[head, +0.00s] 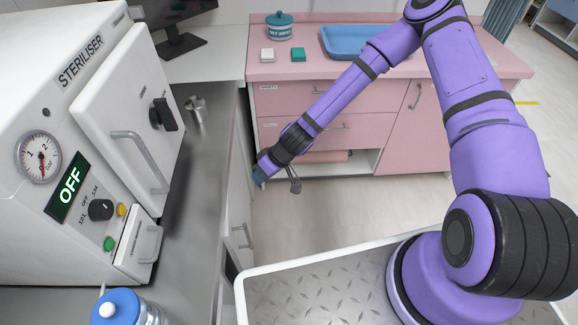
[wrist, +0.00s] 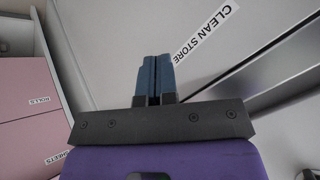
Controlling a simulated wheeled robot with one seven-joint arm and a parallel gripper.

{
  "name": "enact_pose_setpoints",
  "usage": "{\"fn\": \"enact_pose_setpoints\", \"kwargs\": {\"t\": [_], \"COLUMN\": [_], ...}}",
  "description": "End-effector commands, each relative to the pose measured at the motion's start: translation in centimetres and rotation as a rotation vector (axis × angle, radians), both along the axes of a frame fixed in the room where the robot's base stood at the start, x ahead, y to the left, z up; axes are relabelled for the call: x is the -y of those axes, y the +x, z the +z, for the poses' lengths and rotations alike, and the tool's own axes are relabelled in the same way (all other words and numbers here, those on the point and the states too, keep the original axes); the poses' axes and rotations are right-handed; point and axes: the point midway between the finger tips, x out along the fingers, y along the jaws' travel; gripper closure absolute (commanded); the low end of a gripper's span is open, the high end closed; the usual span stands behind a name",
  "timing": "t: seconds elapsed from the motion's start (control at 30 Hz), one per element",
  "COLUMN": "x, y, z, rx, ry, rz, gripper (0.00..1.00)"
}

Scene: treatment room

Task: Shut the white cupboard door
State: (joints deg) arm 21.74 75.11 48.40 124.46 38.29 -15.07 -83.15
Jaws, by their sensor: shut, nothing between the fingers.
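The white cupboard fronts under the steel counter show edge-on in the head view; a white door (head: 237,205) there has a metal bar handle (head: 243,237). A dark gap shows near its lower end, but I cannot tell how far it stands open. In the wrist view a white panel (wrist: 210,70) labelled CLEAN STORE fills the upper right. My gripper (head: 260,179) is beside the white fronts, beyond the handle. In the wrist view its blue fingers (wrist: 150,72) are shut together and empty, in front of the white panel. I cannot tell whether they touch it.
Pink drawers and a cupboard (head: 400,120) stand at the back, with an open white shelf below the drawers. A white steriliser (head: 75,120) stands on the steel counter (head: 193,180) at left. The floor (head: 310,215) between is clear. My tray-like base is in front.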

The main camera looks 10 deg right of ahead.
Motion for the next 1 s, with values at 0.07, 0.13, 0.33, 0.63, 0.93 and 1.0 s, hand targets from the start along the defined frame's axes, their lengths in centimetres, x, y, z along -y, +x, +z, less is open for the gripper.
{"fn": "enact_pose_setpoints", "kwargs": {"t": [0.07, 0.13, 0.33, 0.63, 0.93, 1.0], "x": [-2.0, -3.3, -5.8, -7.2, -7.3, -7.3], "y": [-0.3, -0.5, -0.7, -0.7, -0.7, -0.7], "z": [0.0, 0.0, 0.0, -0.1, 0.0, 0.0], "rx": [0.001, 0.002, 0.001, 0.0, 0.0, 0.0], "ry": [0.0, 0.0, -0.001, -0.001, -0.001, -0.001], "rz": [0.011, 0.014, 0.017, 0.015, 0.015, 0.015], "gripper": [1.0, 1.0, 1.0, 1.0, 1.0, 1.0]}}
